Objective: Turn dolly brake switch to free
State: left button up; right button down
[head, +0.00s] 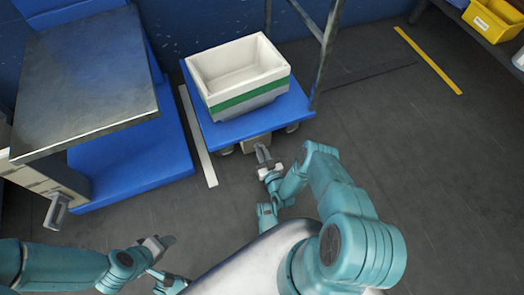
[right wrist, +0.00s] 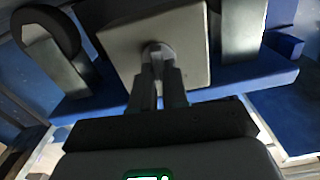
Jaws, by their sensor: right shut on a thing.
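The blue dolly (head: 221,133) stands at the upper middle of the head view, with a grey brake plate (head: 254,141) on its near edge. In the right wrist view the light plate (right wrist: 190,50) shows a round grey switch (right wrist: 158,52) at its middle. My right gripper (head: 264,158) reaches the plate from the near side. Its two fingers (right wrist: 158,82) are shut on the switch, hiding part of it. The switch's marking is not readable. My left gripper (head: 160,248) is at the lower left, away from the dolly; its jaw opening is unclear.
A white crate (head: 240,62) with a green band sits on the dolly. A machine with a grey top (head: 85,75) and blue base stands at the left. A dolly wheel (right wrist: 52,30) is close in the right wrist view.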

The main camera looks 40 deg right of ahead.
pick_arm(q)
jog(key=shift+s+d+r+p, duration=0.1)
jog(key=shift+s+r+p, duration=0.3)
jog(key=shift+r+p, duration=0.1)
pick_arm(e)
jog(key=shift+a+f+n, duration=0.1)
jog(key=shift+n, duration=1.6)
jog(key=shift+a+n, duration=0.1)
jog(key=shift+n, duration=1.6)
jog(key=c, duration=1.1)
grip_release()
jog(key=shift+c, duration=0.2)
pick_arm(q)
jog(key=shift+s+d+r+g+p, duration=0.15)
jog(key=shift+s+r+g+p, duration=0.35)
jog(key=shift+s+r+p, duration=0.45)
pick_arm(e)
jog(key=v, duration=1.6)
